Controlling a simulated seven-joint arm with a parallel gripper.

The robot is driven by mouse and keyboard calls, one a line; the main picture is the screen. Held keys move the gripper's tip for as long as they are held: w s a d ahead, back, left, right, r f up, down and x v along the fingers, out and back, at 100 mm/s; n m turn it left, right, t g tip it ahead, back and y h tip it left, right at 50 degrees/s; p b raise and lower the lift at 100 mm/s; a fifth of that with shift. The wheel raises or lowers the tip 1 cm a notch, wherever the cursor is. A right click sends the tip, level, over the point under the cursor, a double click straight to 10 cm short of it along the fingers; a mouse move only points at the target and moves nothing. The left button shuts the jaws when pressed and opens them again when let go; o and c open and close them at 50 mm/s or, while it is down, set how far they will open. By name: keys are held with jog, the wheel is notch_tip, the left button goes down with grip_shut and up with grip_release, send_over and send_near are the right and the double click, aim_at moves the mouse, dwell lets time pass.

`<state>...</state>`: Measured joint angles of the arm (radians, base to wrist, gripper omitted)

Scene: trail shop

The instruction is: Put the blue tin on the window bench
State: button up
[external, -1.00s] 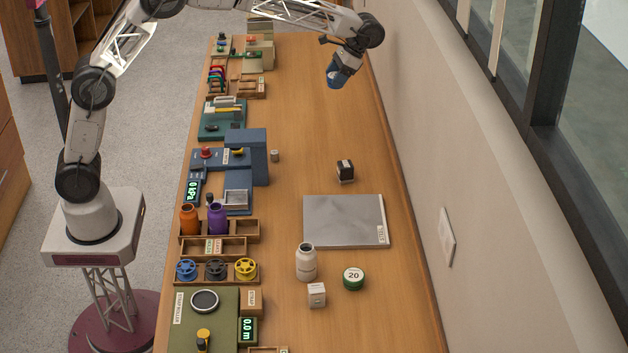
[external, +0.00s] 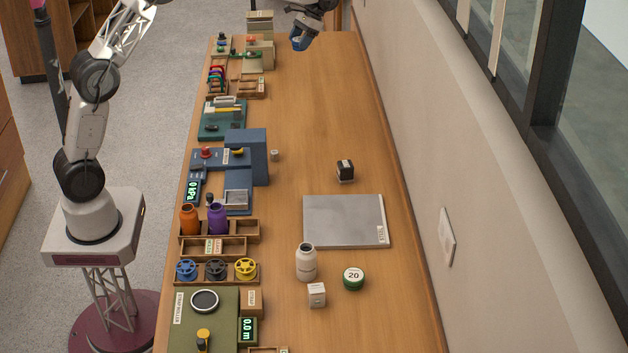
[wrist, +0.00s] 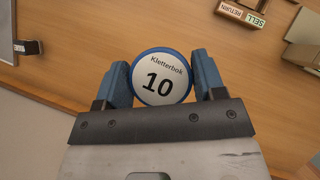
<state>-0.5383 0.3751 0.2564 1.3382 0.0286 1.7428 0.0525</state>
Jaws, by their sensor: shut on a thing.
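The blue tin (wrist: 161,77) is round, with a blue rim and a white lid reading "Kletterbok 10". My gripper (wrist: 163,80) is shut on its sides in the wrist view, with one blue fingertip on each side. In the external view my gripper (external: 300,36) is at the top edge, holding the tin (external: 298,43) over the far end of the long wooden bench (external: 310,120). Its height above the wood is hard to judge. This bench runs along the wall with the windows; I cannot tell whether it is the window bench.
A grey plate (external: 340,220), a black box (external: 345,170), a white bottle (external: 306,262), a white cube (external: 316,294) and a green tin marked 20 (external: 353,278) stand nearer the camera. Devices and trays line the left edge. A "SELL RETURN" sign (wrist: 241,12) shows in the wrist view.

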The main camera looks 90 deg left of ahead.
jog(key=s+a+n+h, duration=0.1)
jog(key=s+a+n, duration=0.1)
jog(key=s+a, duration=1.2)
jog(key=a, duration=0.4)
jog(key=shift+s+a+n+t, duration=0.2)
jog(key=shift+n+t, duration=0.1)
jog(key=shift+t, duration=0.1)
jog(key=s+a+n, duration=0.1)
jog(key=s+a, duration=0.3)
jog(key=s, duration=0.2)
jog(key=s+a+n+t+h, duration=0.1)
jog(key=s+a, duration=0.4)
jog(key=s, duration=0.1)
jog(key=s+a, duration=0.5)
jog(key=s, duration=0.2)
jog(key=shift+n, duration=0.4)
jog(key=shift+s+a+f, duration=0.1)
jog(key=shift+s+f, duration=0.05)
jog(key=shift+f, duration=4.1)
jog(key=shift+s+a+f, duration=0.1)
jog(key=shift+f, duration=4.1)
jog(key=shift+f, duration=0.25)
jog(key=shift+f, duration=3.15)
jog(key=shift+f, duration=0.3)
jog(key=o, duration=1)
jog(key=shift+o, duration=0.2)
